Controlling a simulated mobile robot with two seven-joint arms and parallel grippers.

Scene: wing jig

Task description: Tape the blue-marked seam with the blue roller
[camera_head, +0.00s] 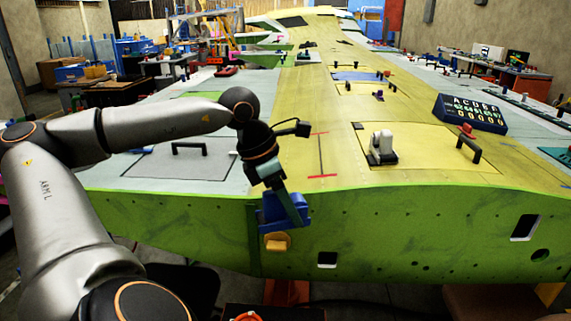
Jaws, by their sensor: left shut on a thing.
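My left gripper (276,188) points down over the near edge of the wing (225,222) and is shut on a blue tool, which I take for the blue roller (284,211). A tan block-like part (277,241) shows at the tool's lower end, in front of the green edge face. I cannot tell whether the tool touches that face. A thin seam line with red end bars (321,156) lies on the yellow-green skin just right of the gripper. I cannot make out a blue-marked seam for certain. My right gripper is not in view.
A white device (382,148) stands on a yellow panel to the right, near a black handle (469,148). A dark display box (470,113) stands farther right. Another black handle (189,148) is on the grey panel at left, behind my arm. Skin around the red-marked line is clear.

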